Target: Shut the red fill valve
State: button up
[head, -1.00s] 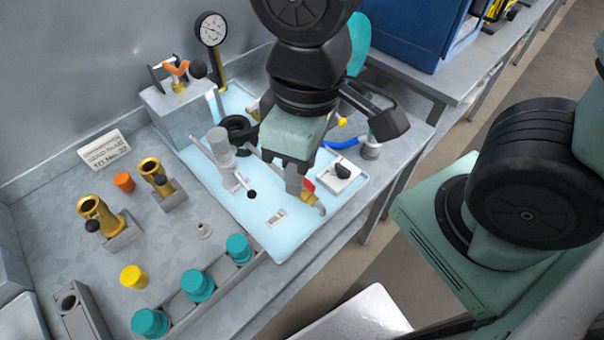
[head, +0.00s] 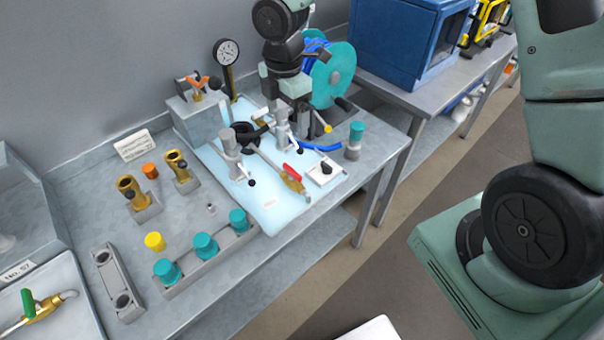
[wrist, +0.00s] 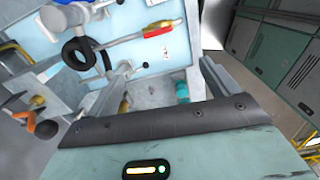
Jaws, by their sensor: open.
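The red fill valve (head: 292,173) is a red lever on a brass body, at the right end of a grey pipe over the pale blue tray (head: 270,218). Its lever looks roughly in line with the pipe. The valve also shows at the top of the wrist view (wrist: 158,31), in front of my gripper body. My gripper (head: 286,112) is behind and above the valve in the head view, pointing down and apart from it.
Grey clamp posts (head: 230,150) stand beside the pipe. A white block with a black knob (head: 325,170) lies right of the valve. A teal-capped cylinder (head: 354,142) and a hose reel (head: 333,75) stand further back. A green-handled valve (head: 30,303) lies in a lower-left tray.

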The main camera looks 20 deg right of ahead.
aim_at(292, 169)
jog(key=shift+n, duration=0.3)
jog(key=f+p, duration=0.1)
jog(key=f, duration=0.5)
jog(key=f+p, duration=0.1)
jog(key=f, duration=0.5)
jog(key=f+p, duration=0.1)
jog(key=f, duration=0.5)
jog(key=shift+w+d+p, duration=0.25)
jog(key=shift+d+p, duration=0.15)
jog(key=c, duration=1)
